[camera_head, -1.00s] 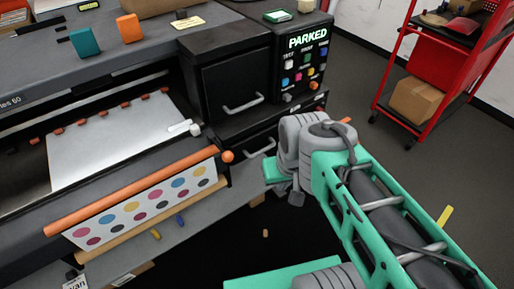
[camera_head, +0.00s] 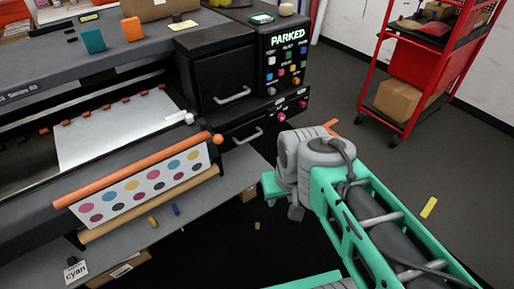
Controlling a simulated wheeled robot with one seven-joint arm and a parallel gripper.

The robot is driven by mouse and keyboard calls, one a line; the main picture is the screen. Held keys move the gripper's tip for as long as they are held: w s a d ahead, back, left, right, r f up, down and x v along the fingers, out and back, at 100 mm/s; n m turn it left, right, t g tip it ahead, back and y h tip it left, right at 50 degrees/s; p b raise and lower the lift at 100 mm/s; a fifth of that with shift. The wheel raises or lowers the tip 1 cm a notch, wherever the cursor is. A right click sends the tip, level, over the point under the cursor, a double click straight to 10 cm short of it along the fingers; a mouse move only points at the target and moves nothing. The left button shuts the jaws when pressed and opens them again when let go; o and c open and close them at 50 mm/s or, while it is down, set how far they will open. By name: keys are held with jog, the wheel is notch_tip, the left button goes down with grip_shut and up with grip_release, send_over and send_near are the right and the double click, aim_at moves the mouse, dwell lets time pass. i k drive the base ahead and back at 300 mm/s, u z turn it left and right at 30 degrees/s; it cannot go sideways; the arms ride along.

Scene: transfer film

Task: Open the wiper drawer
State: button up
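The large dark printer has two black drawers stacked at its right end. The upper drawer (camera_head: 222,76) has a silver bar handle (camera_head: 233,95). The lower drawer (camera_head: 232,143) has a similar handle (camera_head: 248,135). Both look shut, and I see no label telling which is the wiper drawer. My green and grey arm comes in from the lower right, and its end is in front of and to the right of the lower drawer, apart from the handles. My gripper (camera_head: 270,186) shows only as a green part at the arm's end. Its fingers cannot be made out.
A control panel (camera_head: 288,60) reading "PARKED" stands right of the drawers. An orange roller (camera_head: 140,170) with a dotted print crosses the printer front. A red cart (camera_head: 385,95) stands at the back right. Grey floor between cart and arm is mostly clear.

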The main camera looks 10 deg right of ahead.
aim_at(233, 137)
jog(key=z, duration=0.9)
jog(key=i, duration=0.55)
jog(key=u, duration=2.25)
